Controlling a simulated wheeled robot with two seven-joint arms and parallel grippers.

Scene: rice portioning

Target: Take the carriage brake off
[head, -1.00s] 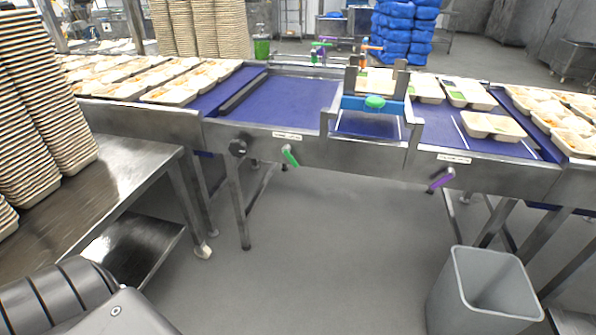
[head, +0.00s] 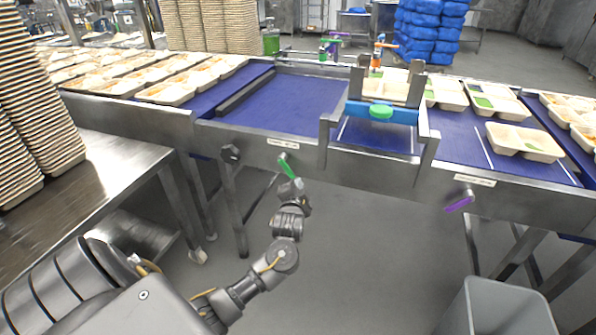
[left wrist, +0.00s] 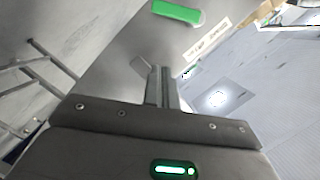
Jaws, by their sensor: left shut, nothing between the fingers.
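A green lever (head: 287,168) is on the front rail of the conveyor, left of the carriage, and slants down to the right. It also shows in the left wrist view (left wrist: 178,13). A purple lever (head: 459,204) is on the same rail further right. The carriage (head: 432,135) is a metal frame with a blue bar and green knob across the belt. Which lever is the brake is not readable. My left gripper (head: 297,184) is just below the green lever's lower end, shut and empty; in the left wrist view its fingers (left wrist: 157,82) are apart from the lever. My right gripper is not in view.
A black knob (head: 230,153) is on the rail left of the green lever. A steel table (head: 110,185) with stacked trays stands at left. A grey bin (head: 500,310) stands at lower right. The floor below the conveyor is mostly open.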

